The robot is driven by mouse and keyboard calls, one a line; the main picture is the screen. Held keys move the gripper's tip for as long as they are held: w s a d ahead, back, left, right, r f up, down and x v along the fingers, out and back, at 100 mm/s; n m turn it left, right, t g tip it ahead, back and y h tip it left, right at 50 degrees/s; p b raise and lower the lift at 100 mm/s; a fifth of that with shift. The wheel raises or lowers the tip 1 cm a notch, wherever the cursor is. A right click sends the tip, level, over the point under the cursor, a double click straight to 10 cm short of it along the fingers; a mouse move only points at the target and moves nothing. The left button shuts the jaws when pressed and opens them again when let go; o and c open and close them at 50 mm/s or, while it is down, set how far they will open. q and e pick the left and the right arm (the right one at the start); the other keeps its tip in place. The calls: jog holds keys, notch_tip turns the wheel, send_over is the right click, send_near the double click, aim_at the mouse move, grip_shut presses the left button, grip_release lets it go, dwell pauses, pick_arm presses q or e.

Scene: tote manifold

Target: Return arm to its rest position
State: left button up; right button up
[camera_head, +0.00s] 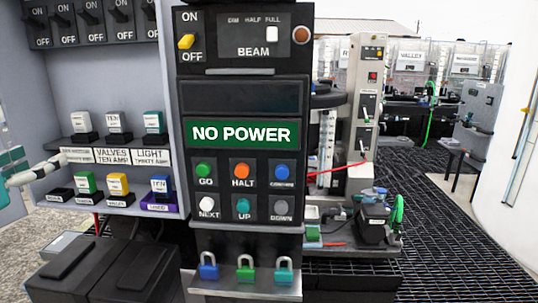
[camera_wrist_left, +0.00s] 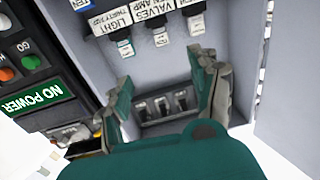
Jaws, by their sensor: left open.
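My left gripper (camera_head: 14,165) shows only in part at the left edge of the head view, beside the shelf unit. In the left wrist view its two teal and grey fingers (camera_wrist_left: 163,80) are spread wide apart. Nothing is held between them. Beyond the fingers are the grey cabinet interior and a dark panel with several switches (camera_wrist_left: 165,105). My right gripper is not in view.
A control panel reading "NO POWER" (camera_head: 243,134) stands in the middle, with padlocks (camera_head: 246,272) below. Labelled fuse blocks sit on two shelves (camera_head: 110,157) left of it. A dark grid floor (camera_head: 450,230) lies open at right.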

pick_arm(q)
jog(key=s+d+f+g, duration=0.1)
jog(key=d+f+g, duration=0.25)
jog(key=f, duration=1.15)
jog(key=s+d+f+g, duration=0.1)
jog(key=d+f+g, duration=0.25)
jog(key=f, duration=1.15)
jog(key=s+d+f+m+g, duration=0.1)
jog(key=s+d+f+g, duration=0.35)
jog(key=s+f, duration=0.65)
jog(key=s+d+f+m+g, duration=0.1)
jog(key=s+d+f+g, duration=0.2)
jog(key=s+d+f, duration=0.55)
notch_tip(320, 180, down, 26)
jog(key=s+a+g, duration=0.1)
jog(key=s+a, duration=0.1)
jog(key=a, duration=0.1)
jog(key=s+a+f+g+b, duration=0.1)
jog(key=s+a+f, duration=0.2)
jog(key=s+f, duration=1.5)
jog(key=shift+f, duration=0.75)
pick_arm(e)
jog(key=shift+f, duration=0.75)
pick_arm(q)
jog(key=shift+g, duration=0.25)
